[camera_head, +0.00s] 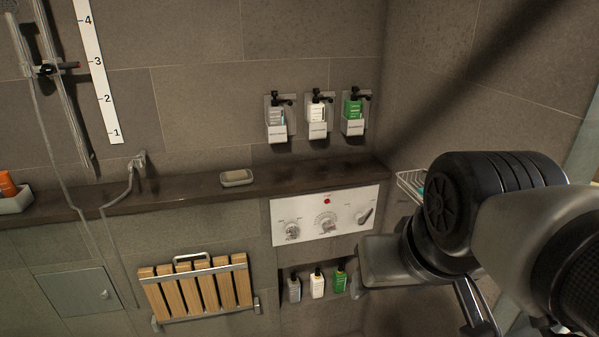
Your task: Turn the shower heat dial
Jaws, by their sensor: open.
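A white control panel (325,236) is set in the wall below the dark ledge. It carries a round silver dial (292,231) at the left, a larger round dial (326,223) with a marked scale in the middle, and a dark pointed knob (366,215) at the right. A red spot is above the middle dial. The labels are too small to read, so I cannot tell which one is the heat dial. My gripper (358,283) is open at the right, below and in front of the panel's lower right corner, apart from the dials. Its fingers are hardly distinct.
A dark ledge (190,190) with a soap dish (236,178) runs above the panel. Several bottles stand in a niche (283,268) below it. A slatted folding seat (197,287) is at the lower left. Three dispensers hang above. A wire basket (410,184) is near my arm.

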